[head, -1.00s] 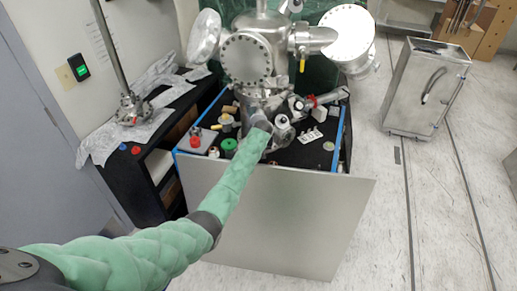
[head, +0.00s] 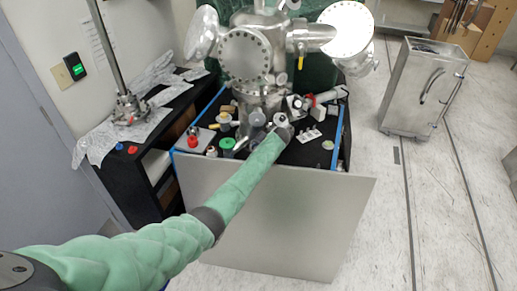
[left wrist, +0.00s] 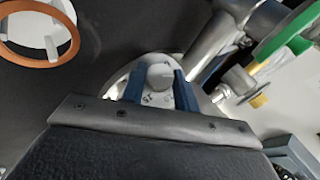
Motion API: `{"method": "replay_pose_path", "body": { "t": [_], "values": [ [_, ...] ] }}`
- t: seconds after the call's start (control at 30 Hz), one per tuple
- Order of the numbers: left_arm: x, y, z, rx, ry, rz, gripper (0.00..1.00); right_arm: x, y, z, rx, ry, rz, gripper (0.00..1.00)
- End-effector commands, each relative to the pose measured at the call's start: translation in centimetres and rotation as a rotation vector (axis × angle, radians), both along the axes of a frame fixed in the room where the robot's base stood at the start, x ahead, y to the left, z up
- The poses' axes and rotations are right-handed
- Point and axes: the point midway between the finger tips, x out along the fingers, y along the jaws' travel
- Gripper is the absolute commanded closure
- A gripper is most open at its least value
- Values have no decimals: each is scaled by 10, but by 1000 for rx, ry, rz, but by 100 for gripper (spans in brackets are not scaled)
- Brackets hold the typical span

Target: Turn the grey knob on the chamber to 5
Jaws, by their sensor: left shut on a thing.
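The metal chamber (head: 262,100) stands upright on the black bench top, with flanges and tubes around it. My right gripper is not in view.
A green ring (head: 227,143) and several small fittings lie on the black bench top (head: 305,153). A grey panel (head: 290,220) covers the bench's front. A metal pipe (left wrist: 210,35) runs close beside the dial in the left wrist view. A steel box (head: 425,88) stands at right.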

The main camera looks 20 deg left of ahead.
Motion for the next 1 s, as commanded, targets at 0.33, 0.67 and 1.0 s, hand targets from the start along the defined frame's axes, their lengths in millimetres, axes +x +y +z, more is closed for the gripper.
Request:
{"method": "replay_pose_path", "body": {
  "t": [0.33, 0.67, 1.0],
  "values": [
    [0, 0, 1, 4, 0, -2, 92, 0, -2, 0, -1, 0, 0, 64],
    [0, 0, 0, 3, 1, -1, 48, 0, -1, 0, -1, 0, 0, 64],
    [-5, -10, 9, 2, -1, -2, 48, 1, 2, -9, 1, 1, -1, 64]
  ]
}}
